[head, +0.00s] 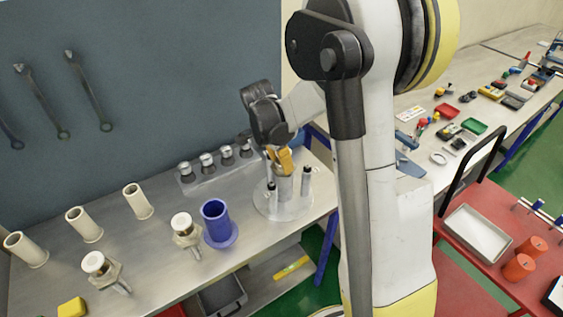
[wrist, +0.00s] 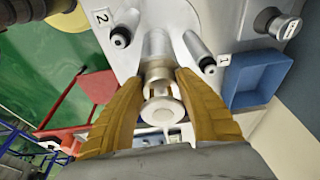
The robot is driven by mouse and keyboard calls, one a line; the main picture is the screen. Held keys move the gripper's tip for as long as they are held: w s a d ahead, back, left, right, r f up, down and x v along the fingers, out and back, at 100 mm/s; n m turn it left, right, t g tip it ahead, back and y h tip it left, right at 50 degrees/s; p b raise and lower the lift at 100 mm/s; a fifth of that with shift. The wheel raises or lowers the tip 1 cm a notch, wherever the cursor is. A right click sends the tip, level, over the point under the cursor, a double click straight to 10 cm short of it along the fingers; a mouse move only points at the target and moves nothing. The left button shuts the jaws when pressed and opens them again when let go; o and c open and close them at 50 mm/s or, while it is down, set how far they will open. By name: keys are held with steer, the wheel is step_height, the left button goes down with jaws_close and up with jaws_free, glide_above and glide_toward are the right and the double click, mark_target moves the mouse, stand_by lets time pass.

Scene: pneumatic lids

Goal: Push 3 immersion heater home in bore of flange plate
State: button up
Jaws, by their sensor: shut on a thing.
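The flange plate (head: 265,208) is a round silver disc near the right end of the bench; it also shows in the wrist view (wrist: 181,12). My gripper (head: 284,161) is above it, with yellow fingers (wrist: 160,92) shut on the immersion heater. The heater has a white end (wrist: 163,111) and a metal collar between the fingers. A grey cylinder (head: 284,190) runs from the fingers down to the plate, looking upright. I cannot tell whether it is heater body or sleeve; the bore itself is hidden. Two black-topped posts (head: 271,197) (head: 306,182) stand beside it, near labels 1 and 2.
A rack (head: 210,180) with several knobs is behind the plate. A blue flanged cup (head: 217,223) and two white-capped fittings (head: 185,228) (head: 98,266) stand to the left, with cream sleeves (head: 85,225) beyond. A blue bin (wrist: 258,80) is close beside the plate.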

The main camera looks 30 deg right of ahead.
steer(key=shift+f, duration=0.3)
steer(key=o, duration=1.4)
steer(key=shift+p+v, duration=2.05)
steer(key=shift+v, duration=1.5)
steer(key=v, duration=1.2)
